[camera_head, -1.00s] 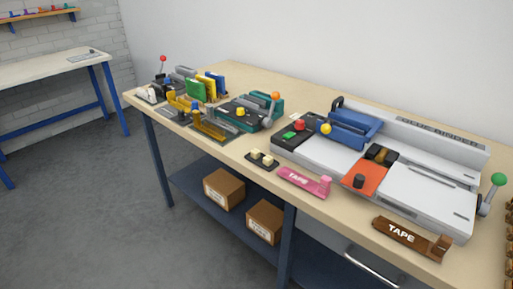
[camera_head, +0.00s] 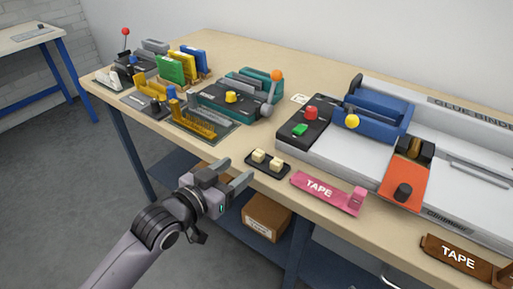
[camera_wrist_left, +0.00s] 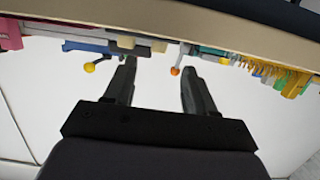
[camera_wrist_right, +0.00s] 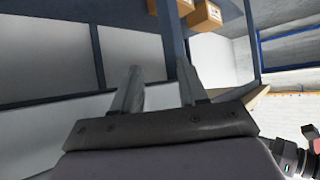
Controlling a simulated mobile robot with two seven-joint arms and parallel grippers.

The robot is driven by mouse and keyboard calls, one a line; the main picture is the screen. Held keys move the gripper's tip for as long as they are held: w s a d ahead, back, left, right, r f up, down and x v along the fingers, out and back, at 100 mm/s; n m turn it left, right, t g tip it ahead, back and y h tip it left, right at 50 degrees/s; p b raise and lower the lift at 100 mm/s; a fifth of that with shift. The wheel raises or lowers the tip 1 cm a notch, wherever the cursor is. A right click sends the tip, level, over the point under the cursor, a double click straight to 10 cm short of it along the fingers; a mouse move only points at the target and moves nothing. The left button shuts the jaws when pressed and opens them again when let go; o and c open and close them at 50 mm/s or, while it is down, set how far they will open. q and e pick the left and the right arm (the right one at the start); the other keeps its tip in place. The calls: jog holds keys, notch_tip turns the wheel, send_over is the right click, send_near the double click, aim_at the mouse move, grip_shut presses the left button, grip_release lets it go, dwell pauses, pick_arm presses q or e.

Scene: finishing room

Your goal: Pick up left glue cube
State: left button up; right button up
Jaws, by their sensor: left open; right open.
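Two small cream glue cubes sit on a black tray (camera_head: 268,168) near the front edge of the workbench. The left glue cube (camera_head: 258,155) is beside the right glue cube (camera_head: 276,163). My left gripper (camera_head: 236,174) is open and empty, in front of the bench edge, to the left of the tray and apart from it. In the left wrist view its fingers (camera_wrist_left: 158,72) are spread, with small pale blocks at the bench edge beyond them. My right gripper (camera_wrist_right: 158,75) is open and empty, facing the space under a bench; it is outside the head view.
A pink tape dispenser (camera_head: 328,192) lies right of the tray, and a brown one (camera_head: 462,254) farther right. The glue binder (camera_head: 330,160) stands behind. A teal machine (camera_head: 240,95) and yellow tool (camera_head: 190,120) stand left. Cardboard boxes (camera_head: 266,216) sit on the lower shelf.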

aim_at(255, 155)
pick_arm(q)
jog(key=shift+r+x, duration=0.15)
jog(key=shift+x, duration=1.6)
jog(key=shift+r+x, duration=0.2)
jog(key=shift+x, duration=1.55)
jog(key=shift+d, duration=0.1)
grip_shut()
